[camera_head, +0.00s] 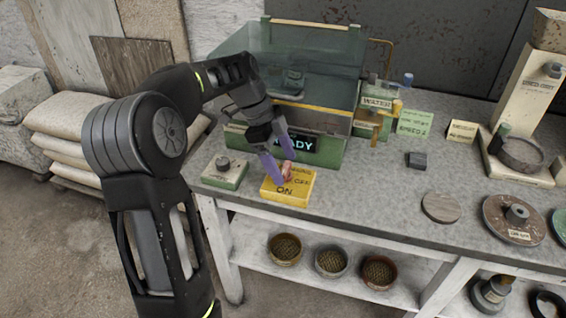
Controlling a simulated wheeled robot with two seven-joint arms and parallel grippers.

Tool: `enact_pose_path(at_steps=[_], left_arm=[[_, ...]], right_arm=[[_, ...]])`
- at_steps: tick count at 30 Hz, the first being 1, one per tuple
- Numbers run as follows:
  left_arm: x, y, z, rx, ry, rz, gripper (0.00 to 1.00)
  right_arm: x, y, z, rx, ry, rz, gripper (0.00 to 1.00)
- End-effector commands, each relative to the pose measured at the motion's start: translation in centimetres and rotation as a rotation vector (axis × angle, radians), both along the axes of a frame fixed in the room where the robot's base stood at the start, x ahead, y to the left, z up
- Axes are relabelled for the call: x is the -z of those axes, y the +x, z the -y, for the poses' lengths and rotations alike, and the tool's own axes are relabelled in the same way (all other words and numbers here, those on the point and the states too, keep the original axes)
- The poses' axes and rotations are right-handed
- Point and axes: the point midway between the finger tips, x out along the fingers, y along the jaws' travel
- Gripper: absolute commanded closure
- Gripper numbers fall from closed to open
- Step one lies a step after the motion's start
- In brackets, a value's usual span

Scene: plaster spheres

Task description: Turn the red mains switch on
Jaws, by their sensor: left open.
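The yellow switch box (300,197) sits near the bench's front edge, marked ON at the front and OFF farther back. A small red switch lever (288,173) stands up from its top. I cannot tell clearly which way the lever tilts. My left gripper (283,168) is open, with its purple fingers reaching down to the box. One finger is on each side of the lever as seen here, and the near finger covers part of the box top. Whether a finger touches the lever is unclear. My right gripper is out of view.
Behind stands a green machine (333,152) with a clear cover and a lit display, partly hidden by my gripper.

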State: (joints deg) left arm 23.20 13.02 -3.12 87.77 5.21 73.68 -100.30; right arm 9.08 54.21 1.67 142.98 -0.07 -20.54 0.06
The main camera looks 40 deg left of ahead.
Motion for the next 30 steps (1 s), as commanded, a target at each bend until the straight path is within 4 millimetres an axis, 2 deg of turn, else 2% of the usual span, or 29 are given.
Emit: enact_pose_path(at_steps=[5, 12, 14, 18, 24, 30], left_arm=[[-0.6, -0.5, -1.6, -0.003, 0.002, -0.001, 0.24], [-0.6, -2.1, -6.4, -0.005, 0.001, 0.000, 0.24], [-1.3, -2.5, -7.7, -0.006, 0.000, -0.002, 0.24], [-1.3, -3.4, -10.1, -0.005, 0.000, -0.002, 0.24], [-0.9, -3.9, -11.6, 0.000, 0.000, 0.001, 0.24], [-0.7, -3.9, -11.7, 0.000, 0.000, 0.001, 0.24]], right_arm=[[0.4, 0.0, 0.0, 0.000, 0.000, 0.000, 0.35], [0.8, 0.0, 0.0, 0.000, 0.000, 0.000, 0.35], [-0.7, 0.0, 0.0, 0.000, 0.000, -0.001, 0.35], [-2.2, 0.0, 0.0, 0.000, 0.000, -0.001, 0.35], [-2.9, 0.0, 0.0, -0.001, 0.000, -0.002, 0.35], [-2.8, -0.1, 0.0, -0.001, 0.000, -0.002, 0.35]])
